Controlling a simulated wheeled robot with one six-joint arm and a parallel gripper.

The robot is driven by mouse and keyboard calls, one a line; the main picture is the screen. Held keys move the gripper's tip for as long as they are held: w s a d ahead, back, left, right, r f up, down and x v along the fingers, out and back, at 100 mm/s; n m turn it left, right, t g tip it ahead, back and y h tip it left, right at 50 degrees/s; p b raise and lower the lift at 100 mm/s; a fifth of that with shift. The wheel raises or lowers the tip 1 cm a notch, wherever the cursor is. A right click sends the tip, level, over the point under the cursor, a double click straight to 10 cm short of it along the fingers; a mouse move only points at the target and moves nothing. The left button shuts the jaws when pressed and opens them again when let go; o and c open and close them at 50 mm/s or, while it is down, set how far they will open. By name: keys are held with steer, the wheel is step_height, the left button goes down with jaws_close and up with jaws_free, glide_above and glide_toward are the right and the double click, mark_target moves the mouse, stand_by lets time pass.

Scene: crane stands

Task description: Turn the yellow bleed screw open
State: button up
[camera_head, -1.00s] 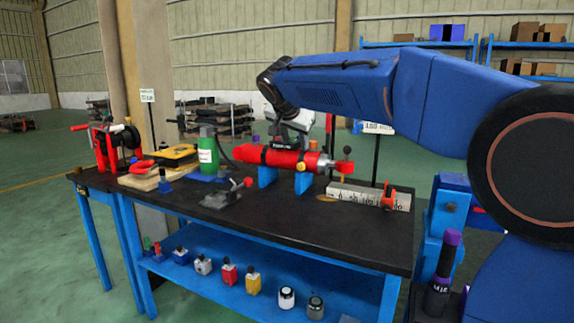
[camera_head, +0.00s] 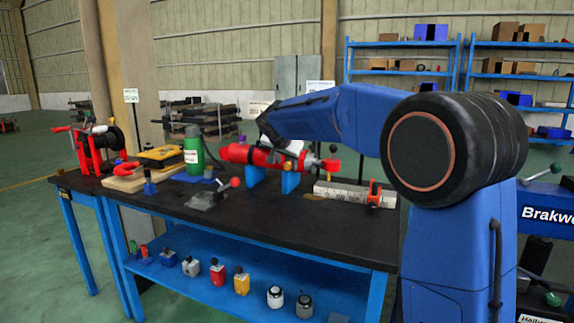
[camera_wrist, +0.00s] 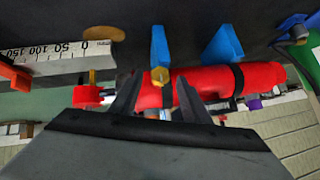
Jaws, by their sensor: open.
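The yellow bleed screw (camera_wrist: 160,75) shows in the wrist view as a small round knob on the side of the red cylinder (camera_wrist: 205,85). My gripper (camera_wrist: 157,90) is open, with its two dark fingers pointing at the cylinder and the screw lying between and slightly beyond their tips. I cannot tell whether the fingers touch the cylinder. In the head view the red cylinder (camera_head: 240,154) lies on blue supports (camera_head: 290,183) on the dark bench (camera_head: 270,230). There my arm reaches over its right part and the screw is hard to make out.
A ruler block (camera_head: 340,194) with a red clamp (camera_head: 374,194) lies right of the cylinder. A green bottle (camera_head: 194,150), a yellow case (camera_head: 163,157) and a red vise-like device (camera_head: 90,148) stand left. The bench's front is mostly clear.

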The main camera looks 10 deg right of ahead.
steer(key=shift+x, duration=0.9)
steer(key=c, duration=1)
steer(key=shift+c, duration=0.2)
steer(key=shift+a, duration=0.1)
steer(key=h, duration=0.1)
steer(key=n+g+h, duration=0.2)
steer(key=shift+w+a, duration=0.3)
steer(key=shift+a, duration=0.05)
steer(key=shift+w+a+f+n+g+h, duration=0.1)
steer(key=shift+n+g+h, duration=0.55)
steer(key=shift+h, duration=0.3)
steer(key=shift+w+a+f+n+g+h, duration=0.1)
steer(key=shift+n+g+h, duration=0.5)
steer(key=shift+h, duration=0.35)
